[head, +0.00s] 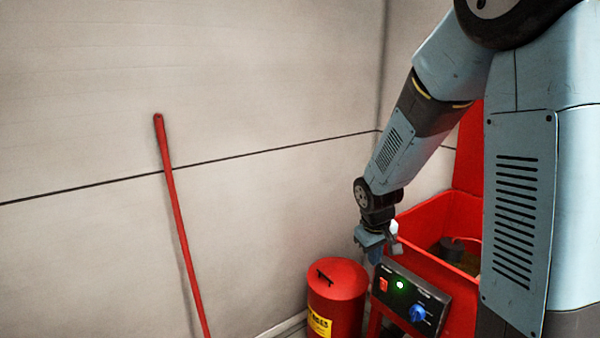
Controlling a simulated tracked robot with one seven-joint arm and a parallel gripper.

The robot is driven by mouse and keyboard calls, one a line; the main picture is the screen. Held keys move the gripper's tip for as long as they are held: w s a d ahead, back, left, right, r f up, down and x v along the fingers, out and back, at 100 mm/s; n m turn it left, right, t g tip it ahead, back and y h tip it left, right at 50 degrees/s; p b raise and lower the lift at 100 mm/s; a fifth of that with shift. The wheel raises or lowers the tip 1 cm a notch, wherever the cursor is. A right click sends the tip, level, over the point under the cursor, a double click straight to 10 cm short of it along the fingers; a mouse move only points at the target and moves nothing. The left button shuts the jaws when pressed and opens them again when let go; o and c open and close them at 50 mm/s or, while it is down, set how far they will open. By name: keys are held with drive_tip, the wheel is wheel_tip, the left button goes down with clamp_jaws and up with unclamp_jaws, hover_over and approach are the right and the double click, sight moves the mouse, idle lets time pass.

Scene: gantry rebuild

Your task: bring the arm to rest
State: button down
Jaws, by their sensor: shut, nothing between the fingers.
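My arm reaches down from the upper right in the head view, its elbow high and its wrist low. My gripper (376,254) hangs at the end, pointing down, shut and empty. It appears just in front of the left edge of a red open tub (420,212) and above a dark control box (411,300). The picture does not clearly show whether it touches either one. My own blue-grey column covers the right part of the tub.
The control box carries a red switch (383,284), a lit green lamp (400,285) and a blue knob (417,313). A red lidded can (336,290) stands left of it. A red pole (176,215) leans against the pale wall (270,80). Space between pole and can looks clear.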

drive_tip(key=s+d+r+m+t, duration=0.1)
drive_tip(key=s+d+r+m, duration=0.1)
drive_tip(key=s+r, duration=0.8)
drive_tip(key=s+d+r+m+t+y, duration=0.1)
drive_tip(key=s+d+r+m+t, duration=0.1)
drive_tip(key=s+r, duration=0.9)
drive_tip(key=shift+d+m, duration=0.15)
drive_tip(key=shift+m, duration=0.15)
